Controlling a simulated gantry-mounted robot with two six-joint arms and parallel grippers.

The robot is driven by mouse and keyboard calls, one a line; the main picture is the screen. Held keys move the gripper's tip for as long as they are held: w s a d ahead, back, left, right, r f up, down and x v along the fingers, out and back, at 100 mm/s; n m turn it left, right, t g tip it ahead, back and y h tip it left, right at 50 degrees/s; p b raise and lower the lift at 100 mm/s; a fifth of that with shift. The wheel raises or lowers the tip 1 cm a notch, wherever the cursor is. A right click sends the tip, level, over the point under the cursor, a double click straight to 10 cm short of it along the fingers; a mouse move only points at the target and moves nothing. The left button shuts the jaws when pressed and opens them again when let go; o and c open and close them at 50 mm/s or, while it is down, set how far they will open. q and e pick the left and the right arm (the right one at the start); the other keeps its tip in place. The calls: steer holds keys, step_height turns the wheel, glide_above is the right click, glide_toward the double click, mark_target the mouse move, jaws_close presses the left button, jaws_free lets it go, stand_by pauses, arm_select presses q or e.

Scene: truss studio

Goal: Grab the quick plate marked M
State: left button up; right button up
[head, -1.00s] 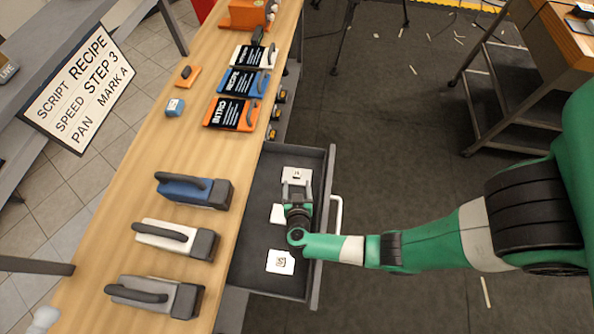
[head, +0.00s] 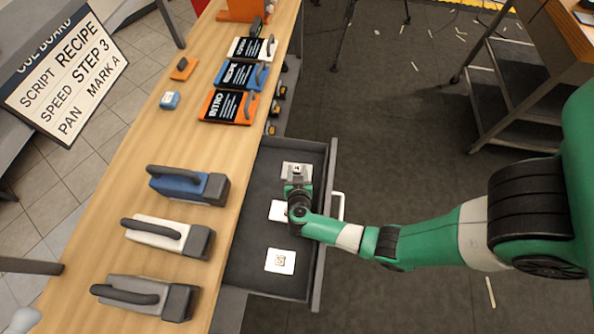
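Three white square plates lie in the open drawer: a far plate (head: 303,167), a middle plate (head: 276,212) and a near plate (head: 280,261). Each bears a small dark mark, but the letters are too small to read surely. My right gripper (head: 297,181) points down at the near edge of the far plate and covers part of it. Its wrist hides part of the middle plate. Its fingertips are too small and blurred to tell open from shut or whether they touch the plate. My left gripper is out of view.
The grey drawer (head: 245,252) has raised walls and a handle (head: 338,206) on its right. The wooden counter (head: 140,205) holds blue, white and grey handled blocks and several labelled cards (head: 228,107). A cue board (head: 66,80) reads RECIPE, STEP 3, MARK A.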

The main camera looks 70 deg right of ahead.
mark_target(300, 171)
jaws_close()
steer(key=shift+r, duration=0.15)
steer(key=shift+r+p, duration=0.3)
steer(key=shift+p, duration=0.15)
steer(key=r+p, duration=0.4)
steer(key=shift+s+d+r, duration=0.1)
steer(key=shift+s+d, duration=0.1)
steer(key=shift+s, duration=0.2)
steer(key=s+d+r+p, duration=0.5)
steer(key=s+r+p, duration=0.3)
steer(key=s, duration=0.3)
steer(key=shift+s+d+p, duration=0.4)
steer(key=shift+p, duration=0.15)
